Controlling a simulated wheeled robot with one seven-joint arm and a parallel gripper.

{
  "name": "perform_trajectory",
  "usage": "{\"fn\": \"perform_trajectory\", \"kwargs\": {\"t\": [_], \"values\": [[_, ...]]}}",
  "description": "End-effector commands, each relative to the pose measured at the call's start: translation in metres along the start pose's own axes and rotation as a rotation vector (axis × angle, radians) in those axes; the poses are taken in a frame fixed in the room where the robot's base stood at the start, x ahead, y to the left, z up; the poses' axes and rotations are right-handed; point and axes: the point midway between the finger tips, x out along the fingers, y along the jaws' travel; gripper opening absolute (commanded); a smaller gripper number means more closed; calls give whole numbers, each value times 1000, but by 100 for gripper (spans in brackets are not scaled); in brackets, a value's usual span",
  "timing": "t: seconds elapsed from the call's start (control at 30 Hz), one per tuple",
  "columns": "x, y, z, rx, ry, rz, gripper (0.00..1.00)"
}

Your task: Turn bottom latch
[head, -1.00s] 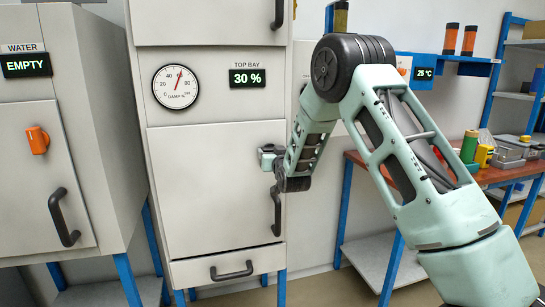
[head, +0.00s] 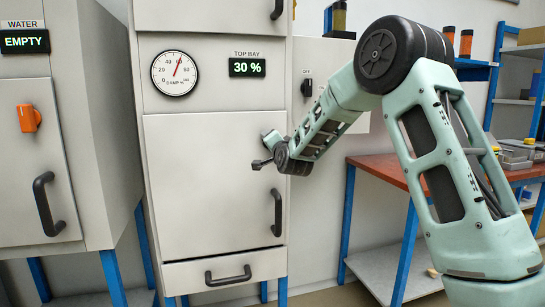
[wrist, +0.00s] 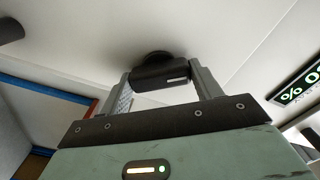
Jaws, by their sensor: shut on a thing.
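The bottom latch (wrist: 158,74) is a dark block on a round base, set on the pale panel in the wrist view. My gripper (wrist: 163,82) is shut on it, with one grey finger on each side. In the head view my gripper (head: 268,150) is at the right edge of the large grey door (head: 205,195), above its dark handle (head: 277,212). The latch's angle is hard to tell in the head view, because my wrist partly hides that spot.
A round dial (head: 174,73) and a "30 %" display (head: 247,68) sit above the door. A drawer (head: 180,275) is below it. The WATER cabinet (head: 28,160) stands left. A switch (head: 306,88) and a red-topped bench (head: 385,172) are at right.

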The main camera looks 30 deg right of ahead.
Motion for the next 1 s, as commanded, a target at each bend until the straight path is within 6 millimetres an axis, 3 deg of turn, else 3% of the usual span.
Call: {"fn": "perform_trajectory", "kwargs": {"t": [0.5,1.0], "values": [[0,4,1,447,3,-2,41],[0,2,-1,631,2,1,41]]}}
